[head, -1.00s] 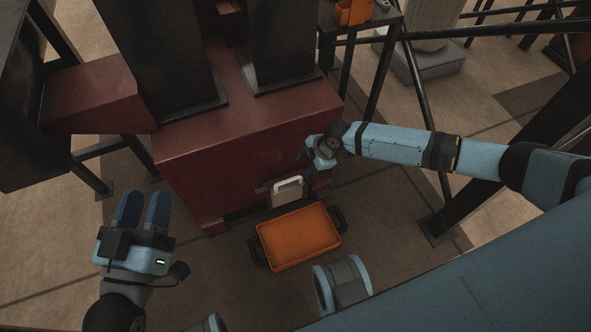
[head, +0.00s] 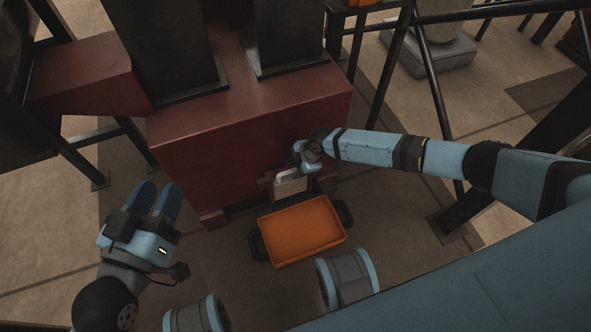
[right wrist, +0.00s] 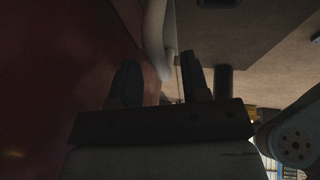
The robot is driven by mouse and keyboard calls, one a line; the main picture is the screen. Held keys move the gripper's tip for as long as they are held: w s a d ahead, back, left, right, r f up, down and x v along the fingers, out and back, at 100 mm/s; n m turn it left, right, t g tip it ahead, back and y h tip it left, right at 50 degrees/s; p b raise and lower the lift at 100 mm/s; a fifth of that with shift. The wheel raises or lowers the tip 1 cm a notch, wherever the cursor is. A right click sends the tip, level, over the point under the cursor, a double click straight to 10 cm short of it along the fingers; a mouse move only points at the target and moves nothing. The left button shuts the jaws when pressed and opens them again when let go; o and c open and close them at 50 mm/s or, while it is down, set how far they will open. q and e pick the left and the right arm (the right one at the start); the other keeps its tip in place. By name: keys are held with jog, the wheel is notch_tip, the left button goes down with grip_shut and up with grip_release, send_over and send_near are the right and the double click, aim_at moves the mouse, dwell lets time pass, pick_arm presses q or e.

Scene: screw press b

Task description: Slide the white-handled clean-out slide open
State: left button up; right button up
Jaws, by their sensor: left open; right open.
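The white handle (head: 287,174) of the clean-out slide stands on the slide's pale plate (head: 291,187), low on the front of the red press base. My right gripper (head: 301,160) is open at the right end of the handle, its fingertips partly hidden. In the right wrist view the white handle (right wrist: 157,38) comes down into the gap between my two open right fingers (right wrist: 163,85); I cannot tell whether either touches it. My left gripper (head: 158,196) is open and empty, well left of the handle, over the floor.
The red press base (head: 230,135) rises directly behind the handle. An orange tray (head: 302,231) with dark side handles lies on the floor just in front of the slide. Dark frame posts (head: 437,100) stand to the right. Floor is clear between the left gripper and the tray.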

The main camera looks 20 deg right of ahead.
pick_arm(q)
jog(key=shift+f, duration=0.15)
pick_arm(e)
jog(key=shift+a+f, duration=0.1)
jog(key=shift+f, duration=0.1)
grip_shut()
notch_tip(320, 180, up, 8)
jog(key=p, duration=0.6)
jog(key=shift+w+r, duration=0.1)
jog(key=shift+r, duration=0.05)
pick_arm(q)
jog(key=r, duration=0.2)
jog(key=r+t, duration=0.1)
jog(key=r, duration=0.1)
jog(key=a+r+t, duration=0.1)
jog(key=r, duration=0.1)
jog(key=shift+n+y, duration=0.3)
jog(key=shift+n, duration=0.1)
jog(key=shift+s, duration=0.1)
pick_arm(e)
grip_release()
